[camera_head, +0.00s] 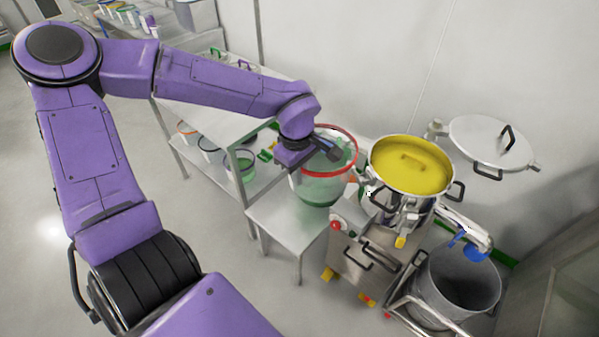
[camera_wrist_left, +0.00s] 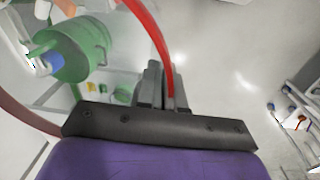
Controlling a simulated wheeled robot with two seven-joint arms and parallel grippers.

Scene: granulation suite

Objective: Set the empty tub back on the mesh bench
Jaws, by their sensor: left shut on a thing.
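The tub (camera_head: 320,188) is clear with a red rim and greenish tint, and I see no contents in it. My left gripper (camera_head: 328,141) is shut on its rim, on the left side. In the left wrist view, the red rim (camera_wrist_left: 152,30) passes between the fingers of the left gripper (camera_wrist_left: 165,88). The tub is roughly upright over a small steel table (camera_head: 292,222); I cannot tell if its base touches the top. A longer steel bench (camera_head: 205,118) stands behind and left of it; no mesh surface is clearly visible. My right gripper is not in view.
A steel vessel with yellow contents (camera_head: 410,165) stands close to the tub's right. A round lid (camera_head: 490,142) is behind it. A grey bin (camera_head: 457,285) stands at lower right. Tubs with coloured rims (camera_head: 240,168) sit on the lower shelf. Floor at left is clear.

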